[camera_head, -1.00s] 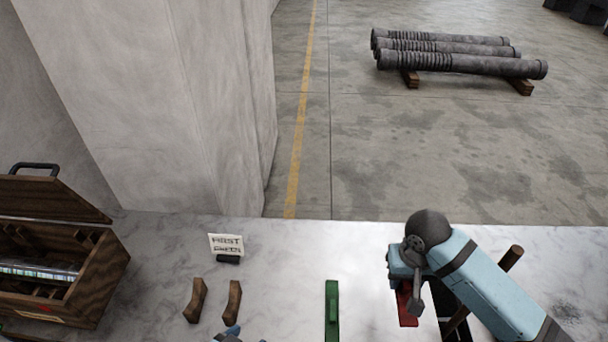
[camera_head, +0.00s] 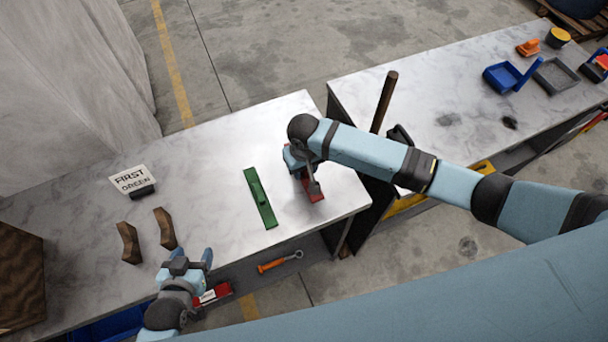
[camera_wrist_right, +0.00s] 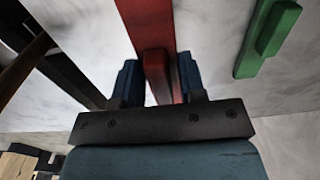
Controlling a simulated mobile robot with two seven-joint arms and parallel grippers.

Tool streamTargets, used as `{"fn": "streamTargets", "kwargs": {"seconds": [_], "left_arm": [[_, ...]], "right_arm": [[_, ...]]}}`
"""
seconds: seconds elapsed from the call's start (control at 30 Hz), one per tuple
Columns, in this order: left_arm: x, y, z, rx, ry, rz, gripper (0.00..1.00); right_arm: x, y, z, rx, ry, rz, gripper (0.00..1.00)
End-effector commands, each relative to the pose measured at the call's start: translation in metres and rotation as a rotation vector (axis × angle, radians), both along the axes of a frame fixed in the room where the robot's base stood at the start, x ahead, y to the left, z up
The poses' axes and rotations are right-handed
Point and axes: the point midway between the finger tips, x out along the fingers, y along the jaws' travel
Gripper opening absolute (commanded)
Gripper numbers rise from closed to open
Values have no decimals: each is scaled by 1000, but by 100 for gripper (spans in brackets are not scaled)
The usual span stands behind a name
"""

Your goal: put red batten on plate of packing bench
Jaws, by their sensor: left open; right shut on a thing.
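The red batten (camera_head: 314,192) is at the right end of the near marble-topped bench, partly hidden by my right gripper (camera_head: 298,162). In the right wrist view the red batten (camera_wrist_right: 148,30) runs between the two blue fingers of my right gripper (camera_wrist_right: 158,82), which is shut on it. I cannot tell whether the batten touches the bench top. My left gripper (camera_head: 186,262) is open and empty at the bench's front edge. A grey square tray (camera_head: 540,84) lies on the far right bench; I cannot tell if it is the plate.
A green batten (camera_head: 258,198) lies left of my right gripper; it also shows in the wrist view (camera_wrist_right: 268,38). Two brown curved blocks (camera_head: 128,243) and a "FIRST GREEN" sign (camera_head: 132,180) stand further left.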

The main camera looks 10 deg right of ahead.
Motion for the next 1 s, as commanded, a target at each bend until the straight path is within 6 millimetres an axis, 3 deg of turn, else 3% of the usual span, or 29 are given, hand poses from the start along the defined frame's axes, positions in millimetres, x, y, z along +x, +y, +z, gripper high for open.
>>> {"fn": "streamTargets", "kwargs": {"seconds": [0.23, 0.43, 0.9, 0.93, 1.0], "left_arm": [[0, 0, -12, 14, -10, -20, 63], [-4, 1, -40, 20, -3, -36, 63], [-2, -4, -37, 12, -5, -39, 63], [-2, -4, -37, 12, -5, -39, 63], [-1, -4, -37, 12, -6, -38, 63]], "right_arm": [[0, 0, -24, -1, 1, -1, 13], [1, -1, -50, -1, -1, -1, 13], [0, 0, -53, 0, 0, -1, 13], [0, 0, -52, 0, 0, -1, 44], [0, 0, -52, 0, 0, -1, 60]]}}
